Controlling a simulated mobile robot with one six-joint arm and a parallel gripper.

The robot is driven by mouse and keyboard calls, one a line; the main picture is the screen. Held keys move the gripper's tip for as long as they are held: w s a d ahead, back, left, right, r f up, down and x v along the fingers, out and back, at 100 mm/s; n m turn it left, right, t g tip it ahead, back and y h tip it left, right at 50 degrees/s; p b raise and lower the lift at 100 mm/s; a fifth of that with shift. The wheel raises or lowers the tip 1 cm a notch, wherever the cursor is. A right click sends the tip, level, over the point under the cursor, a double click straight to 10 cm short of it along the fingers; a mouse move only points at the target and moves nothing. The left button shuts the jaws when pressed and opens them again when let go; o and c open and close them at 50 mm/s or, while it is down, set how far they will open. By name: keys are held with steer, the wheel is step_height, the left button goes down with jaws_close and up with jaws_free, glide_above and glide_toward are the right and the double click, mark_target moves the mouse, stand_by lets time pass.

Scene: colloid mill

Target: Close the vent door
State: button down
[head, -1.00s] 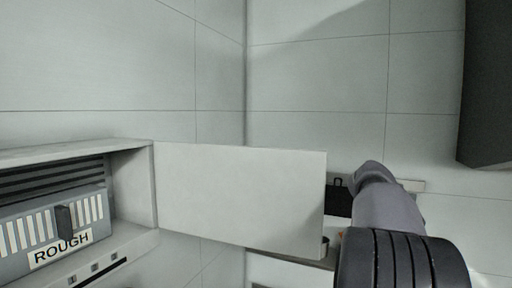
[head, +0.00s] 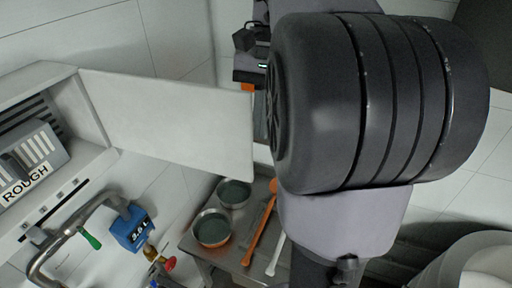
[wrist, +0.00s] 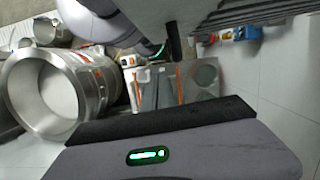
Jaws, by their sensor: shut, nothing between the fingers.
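The vent door (head: 170,120) is a flat white panel in the head view. It stands open, swung out to the right from its hinge edge on the vent box (head: 85,85). The box's opening shows dark slats and a panel labelled ROUGH (head: 30,165). My gripper (head: 246,40) is partly in view just beyond the door's upper right corner, with a small green light on it. It is shut and empty; I cannot tell whether it touches the door. My dark arm covers what lies right of the door. In the wrist view, my gripper (wrist: 165,120) fills the lower part.
Below the door is a metal table (head: 205,250) with two round dishes (head: 211,227), an orange spoon (head: 260,225) and a pale one. A pipe with a blue box (head: 132,228) stands at lower left. Steel vessels (wrist: 60,95) show in the wrist view.

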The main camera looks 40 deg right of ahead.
steer(key=a, duration=0.1)
steer(key=s+a, duration=0.1)
steer(key=a+f, duration=0.1)
steer(key=a, duration=0.1)
steer(key=shift+s, duration=0.35)
